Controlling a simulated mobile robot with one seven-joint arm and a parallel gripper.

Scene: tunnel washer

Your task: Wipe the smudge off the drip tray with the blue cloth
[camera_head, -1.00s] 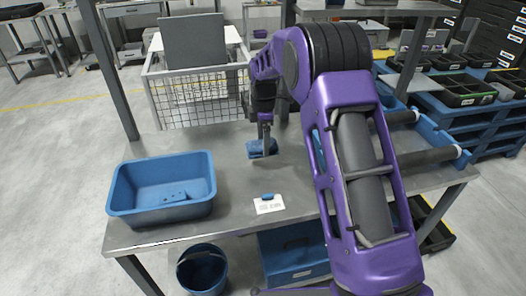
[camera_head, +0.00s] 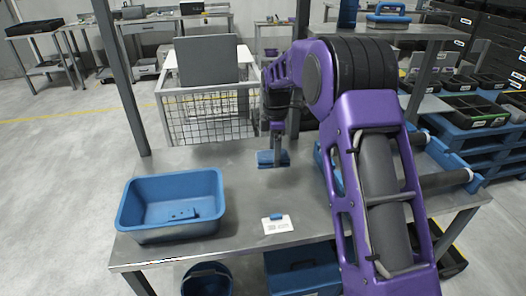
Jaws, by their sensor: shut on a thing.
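My gripper (camera_head: 277,150) points down over the back middle of the steel table. It is shut on the blue cloth (camera_head: 265,159), a small folded blue bundle at its fingertips. I cannot tell whether the cloth touches the table top or hangs just above it. I cannot make out a smudge, and I cannot tell for certain which thing is the drip tray. Part of the table's right side is hidden behind my purple arm.
A blue tub (camera_head: 136,218) stands at the table's left with a small dark blue piece inside. A white card (camera_head: 279,226) with a blue clip lies near the front. Blue trays with grey rollers (camera_head: 446,181) are at the right. A wire cage (camera_head: 211,112) stands behind.

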